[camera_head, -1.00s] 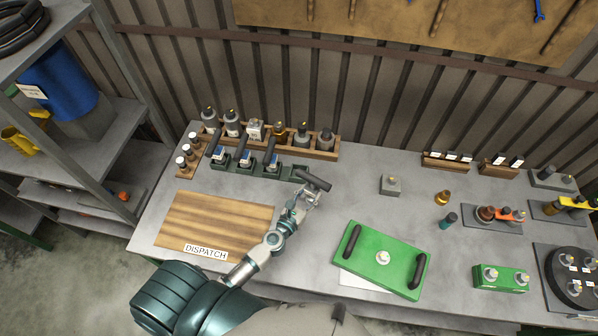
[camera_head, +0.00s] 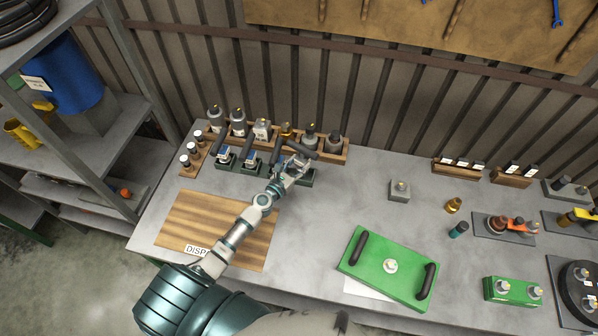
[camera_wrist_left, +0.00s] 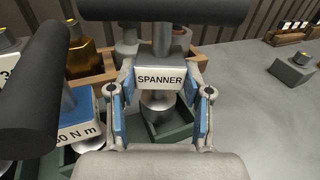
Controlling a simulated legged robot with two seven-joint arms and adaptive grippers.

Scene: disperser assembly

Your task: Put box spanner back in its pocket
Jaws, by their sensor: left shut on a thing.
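The box spanner (camera_wrist_left: 160,78) has a black cross handle and a white label reading SPANNER. My left gripper (camera_wrist_left: 160,112) is shut on it, a blue-padded finger on each side of the label block. In the head view, the left gripper (camera_head: 291,172) is at the right end of the green tool rack, with the black handle (camera_head: 301,151) just behind it. The spanner's round metal lower end shows over a dark green pocket (camera_wrist_left: 178,130) in the wrist view. I cannot tell whether its tip is inside. My right gripper is out of view.
Torque tools with black handles (camera_wrist_left: 38,85) stand close on the left in the green rack. A wooden bottle rack (camera_head: 335,158) is right behind. The DISPATCH board (camera_head: 190,222) lies front left, a green tray (camera_head: 366,275) front right. Bare table lies right of the rack.

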